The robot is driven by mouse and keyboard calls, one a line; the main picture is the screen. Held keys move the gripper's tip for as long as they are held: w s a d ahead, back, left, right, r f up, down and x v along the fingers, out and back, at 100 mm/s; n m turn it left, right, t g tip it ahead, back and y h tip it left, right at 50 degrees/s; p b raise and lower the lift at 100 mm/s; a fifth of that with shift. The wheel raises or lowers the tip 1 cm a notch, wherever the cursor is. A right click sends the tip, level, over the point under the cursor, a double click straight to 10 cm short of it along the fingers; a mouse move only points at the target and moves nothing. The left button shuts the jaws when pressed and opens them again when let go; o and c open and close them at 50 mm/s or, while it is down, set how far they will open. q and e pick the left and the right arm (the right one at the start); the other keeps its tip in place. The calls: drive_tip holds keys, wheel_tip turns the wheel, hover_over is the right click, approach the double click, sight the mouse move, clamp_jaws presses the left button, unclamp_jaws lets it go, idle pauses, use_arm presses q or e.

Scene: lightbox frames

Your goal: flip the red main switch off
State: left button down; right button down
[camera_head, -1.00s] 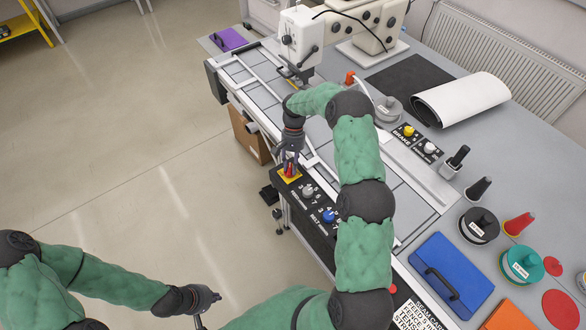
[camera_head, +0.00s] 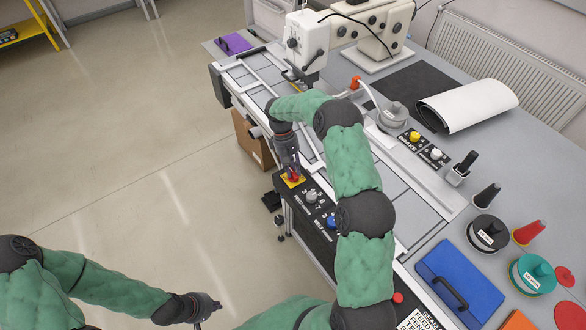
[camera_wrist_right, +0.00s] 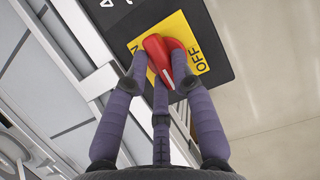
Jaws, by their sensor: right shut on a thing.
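The red main switch (camera_wrist_right: 157,48) is a rotary knob on a yellow plate (camera_wrist_right: 190,30) at the end of a black control panel. OFF is printed to its right; a partly hidden label, ending in N, is to its left. In the head view the yellow plate (camera_head: 291,184) lies under my right gripper (camera_head: 292,172), which hides most of the knob. In the wrist view the fingers of my right gripper (camera_wrist_right: 164,80) are shut around the knob. My left gripper (camera_head: 212,304) hangs over the floor at the bottom, away from the panel; its finger opening is unclear.
The panel continues toward me with a grey knob (camera_head: 311,196) and a blue knob (camera_head: 331,220), close to my right arm. The floor (camera_head: 130,150) at left is clear.

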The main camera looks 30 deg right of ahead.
drive_tip(key=shift+s+a+f, duration=0.2)
drive_tip(key=shift+s+f, duration=0.2)
drive_tip(key=shift+s, duration=0.05)
drive_tip(key=c, duration=1.4)
unclamp_jaws()
drive_tip(key=o, duration=0.4)
drive_tip(key=shift+s, duration=0.15)
drive_tip(key=shift+c, duration=0.2)
drive_tip(key=shift+w+d, duration=0.15)
drive_tip(key=shift+w, duration=0.05)
drive_tip(key=shift+r, duration=0.2)
drive_tip(key=v, duration=1.2)
drive_tip(key=shift+w, duration=0.2)
drive_tip(key=shift+f, duration=0.15)
